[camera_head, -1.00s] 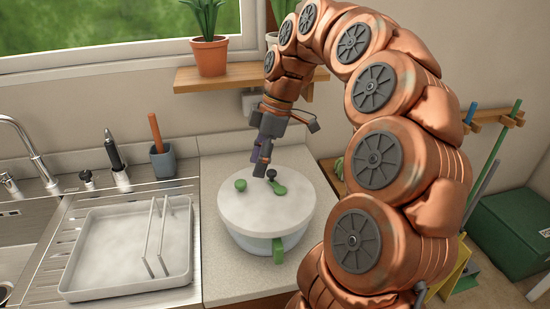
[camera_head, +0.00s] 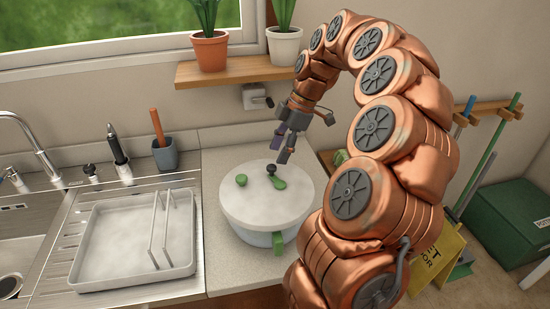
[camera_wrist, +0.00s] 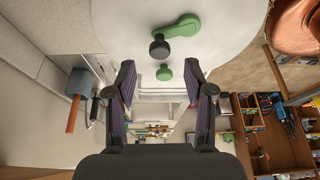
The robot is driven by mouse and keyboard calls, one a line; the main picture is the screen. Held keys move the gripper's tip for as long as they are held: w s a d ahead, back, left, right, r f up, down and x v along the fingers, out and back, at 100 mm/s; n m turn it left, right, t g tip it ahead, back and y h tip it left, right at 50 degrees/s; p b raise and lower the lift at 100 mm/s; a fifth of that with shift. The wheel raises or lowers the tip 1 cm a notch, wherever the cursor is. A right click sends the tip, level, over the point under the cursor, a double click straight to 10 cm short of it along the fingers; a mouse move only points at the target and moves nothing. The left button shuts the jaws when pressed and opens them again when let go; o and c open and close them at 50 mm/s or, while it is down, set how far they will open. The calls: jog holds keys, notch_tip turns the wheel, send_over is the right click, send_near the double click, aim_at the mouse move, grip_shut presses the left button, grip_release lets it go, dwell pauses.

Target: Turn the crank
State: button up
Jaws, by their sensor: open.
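A salad spinner with a round white lid (camera_head: 262,207) stands on the counter, a green tab (camera_head: 278,243) at its front. On the lid is a green crank (camera_head: 279,184) with a black knob (camera_head: 271,169) at its back-left end. A separate green button (camera_head: 241,180) sits to the left. My gripper (camera_head: 282,150) is open and empty, above and slightly right of the black knob, apart from it. In the wrist view, the fingers (camera_wrist: 160,76) are spread; the green button (camera_wrist: 163,72) appears between the tips, with the black knob (camera_wrist: 158,47) and crank (camera_wrist: 182,27) beyond.
A white dish rack (camera_head: 130,272) and the sink lie to the left. A grey cup with a brush (camera_head: 165,155) stands behind. A wooden shelf with potted plants (camera_head: 240,72) is on the wall above. The counter left of the spinner is narrow.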

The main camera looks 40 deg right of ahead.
aim_at(272, 166)
jog(key=shift+p+x, duration=0.55)
jog(key=shift+x, duration=1.4)
grip_shut()
